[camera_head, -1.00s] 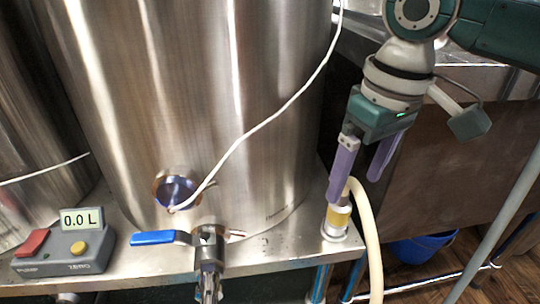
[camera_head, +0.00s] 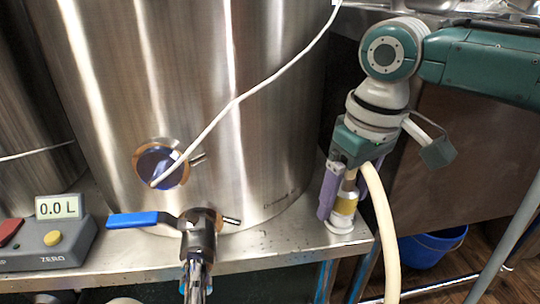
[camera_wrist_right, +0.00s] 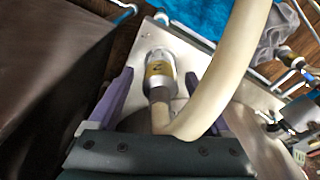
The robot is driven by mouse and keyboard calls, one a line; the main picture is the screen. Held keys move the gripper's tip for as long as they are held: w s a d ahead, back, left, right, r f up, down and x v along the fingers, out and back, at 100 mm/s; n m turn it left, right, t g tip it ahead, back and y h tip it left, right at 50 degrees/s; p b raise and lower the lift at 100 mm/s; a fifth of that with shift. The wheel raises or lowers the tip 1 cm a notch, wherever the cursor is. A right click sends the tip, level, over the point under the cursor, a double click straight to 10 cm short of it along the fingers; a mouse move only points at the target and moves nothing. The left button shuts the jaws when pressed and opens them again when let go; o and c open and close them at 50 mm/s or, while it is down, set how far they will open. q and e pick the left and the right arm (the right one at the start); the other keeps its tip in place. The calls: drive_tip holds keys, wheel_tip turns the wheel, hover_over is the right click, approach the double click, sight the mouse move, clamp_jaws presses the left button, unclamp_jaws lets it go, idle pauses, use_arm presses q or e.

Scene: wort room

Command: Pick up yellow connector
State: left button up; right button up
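The yellow connector (camera_head: 344,206) is a short fitting with a yellow band on a cream hose (camera_head: 384,228). It stands upright in a white round base at the right front corner of the steel stand. My right gripper (camera_head: 345,194) has come down from above, with one purple finger at the connector's left and the other largely hidden by the hose. In the right wrist view, the connector (camera_wrist_right: 160,73) lies between the spread fingers, apart from the left one; the hose (camera_wrist_right: 225,85) hides much of the right finger. My left gripper is out of view.
A steel kettle (camera_head: 232,110) stands just left of my right gripper. Its blue-handled valve (camera_head: 197,232) juts forward. A blue bucket (camera_head: 430,250) is on the floor at right.

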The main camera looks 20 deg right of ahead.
clamp_jaws()
idle(0.4)
drive_tip(key=shift+s+r+p, duration=0.1)
drive_tip(key=shift+r+p, duration=0.3)
drive_tip(key=shift+p, duration=0.05)
wheel_tip(320, 180, up, 7)
drive_tip(key=p, duration=0.5)
drive_tip(key=shift+d+r, duration=0.1)
drive_tip(key=shift+r, duration=0.05)
drive_tip(key=s+d+f+p, duration=0.1)
drive_tip(key=s+d+p, duration=0.5)
drive_tip(key=s, duration=1.1)
drive_tip(key=d, duration=0.4)
drive_tip(key=shift+w+d, duration=0.1)
drive_tip(key=shift+r+p, duration=2.25)
drive_tip(key=shift+p, duration=0.6)
